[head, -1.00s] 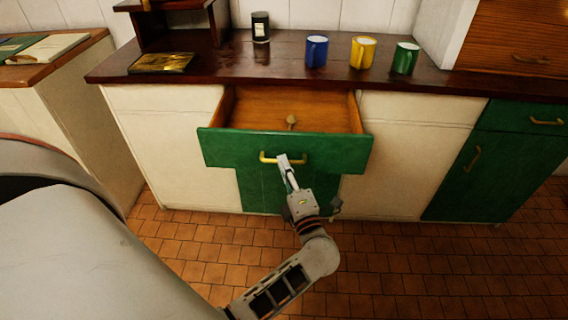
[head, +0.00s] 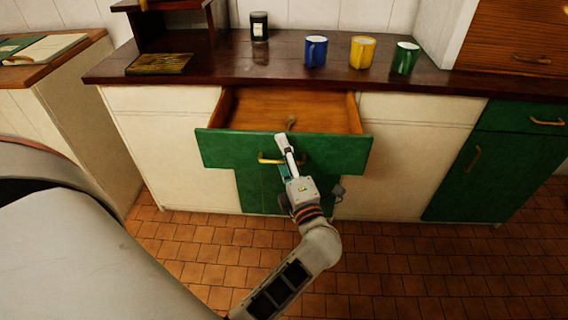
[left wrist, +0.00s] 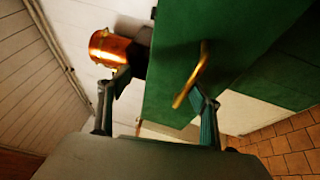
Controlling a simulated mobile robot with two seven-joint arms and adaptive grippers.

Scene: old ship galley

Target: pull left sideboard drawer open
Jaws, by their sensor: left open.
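The left sideboard drawer (head: 225,148) has a green front and a wooden inside, and stands pulled out. Its brass handle (head: 266,159) is on the front, partly hidden by my gripper. My left gripper (head: 284,148) is open at the drawer front, with one finger reaching up near its top edge. In the left wrist view the brass handle (left wrist: 192,76) is close to the right-hand finger of my open gripper (left wrist: 160,88), and no grip on it shows. I cannot tell whether they touch. A small brownish object (head: 291,121) lies in the drawer. My right gripper is not in view.
Blue (head: 315,51), yellow (head: 362,52) and green (head: 405,58) mugs and a dark jar (head: 259,26) stand on the countertop (head: 215,68). A copper pot (left wrist: 105,47) shows in the left wrist view. The tiled floor (head: 420,265) is clear.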

